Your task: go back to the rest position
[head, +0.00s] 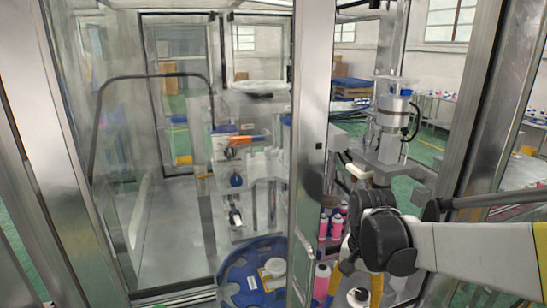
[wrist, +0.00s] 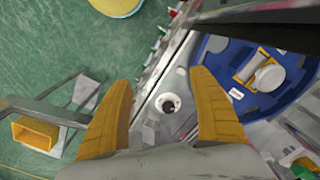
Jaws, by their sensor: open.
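My gripper (wrist: 165,115) shows in the wrist view with its two yellow fingers spread wide and nothing between them. Beyond the fingers, lower down, a small round white can top with a dark centre (wrist: 168,103) stands between them in the picture, apart from the fingers. In the head view my arm reaches in from the right, and the gripper's yellow fingers (head: 355,285) point down near the bottom, partly hidden by the arm's dark joints. A white can top (head: 357,297) shows close below.
A blue round turntable (head: 235,283) sits behind the glass; it also shows in the wrist view (wrist: 212,85). Several pink cans (head: 322,280) stand beside the metal door post (head: 313,130). A metal machine column (head: 392,125) rises behind my arm.

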